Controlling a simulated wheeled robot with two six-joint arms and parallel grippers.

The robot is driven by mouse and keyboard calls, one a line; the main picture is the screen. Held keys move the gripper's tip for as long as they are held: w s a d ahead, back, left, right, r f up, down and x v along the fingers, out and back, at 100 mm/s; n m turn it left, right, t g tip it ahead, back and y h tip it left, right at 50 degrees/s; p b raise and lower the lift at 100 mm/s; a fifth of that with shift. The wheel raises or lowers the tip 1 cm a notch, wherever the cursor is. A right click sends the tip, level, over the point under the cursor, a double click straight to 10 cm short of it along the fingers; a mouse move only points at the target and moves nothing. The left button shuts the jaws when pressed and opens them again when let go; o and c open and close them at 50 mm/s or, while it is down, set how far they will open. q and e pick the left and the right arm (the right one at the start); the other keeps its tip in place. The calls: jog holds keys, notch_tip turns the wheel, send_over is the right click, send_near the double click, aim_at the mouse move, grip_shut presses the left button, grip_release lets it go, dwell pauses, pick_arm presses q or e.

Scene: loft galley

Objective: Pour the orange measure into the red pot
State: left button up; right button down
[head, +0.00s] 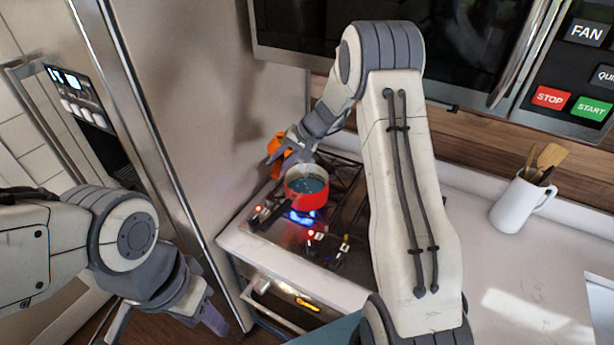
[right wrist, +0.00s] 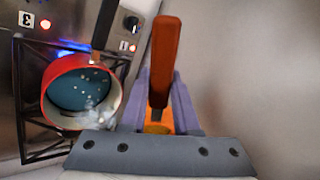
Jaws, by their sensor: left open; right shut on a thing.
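The red pot (head: 307,199) stands on the stove over a blue flame, holding dark bluish liquid. In the right wrist view the pot (right wrist: 52,112) shows bubbles and pale wisps like steam. My right gripper (head: 285,150) is shut on the orange measure (head: 275,144), behind and left of the pot in the head view. In the right wrist view the measure (right wrist: 166,60) sticks up between the fingers of the right gripper (right wrist: 161,108); its contents are not visible. My left gripper (head: 165,320) is open and empty, low at the left, away from the stove.
The stove (head: 335,258) has lit red indicators and knobs along its front. A tall fridge side (head: 185,90) stands close left of the stove. A white jug (head: 515,205) with wooden utensils stands on the right counter. A microwave (head: 450,45) hangs above.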

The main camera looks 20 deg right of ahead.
jog(key=shift+s, duration=0.1)
jog(key=shift+b, duration=0.4)
jog(key=shift+d+b, duration=0.15)
jog(key=shift+b, duration=0.15)
jog(key=shift+y, duration=0.3)
jog(key=shift+r, duration=0.1)
jog(key=shift+d+t+b, duration=0.1)
jog(key=shift+t+b, duration=0.2)
jog(key=shift+b, duration=0.25)
jog(key=shift+s+d+r+y, duration=0.1)
jog(key=shift+s+y, duration=0.05)
jog(key=shift+y, duration=0.25)
jog(key=shift+b, duration=0.35)
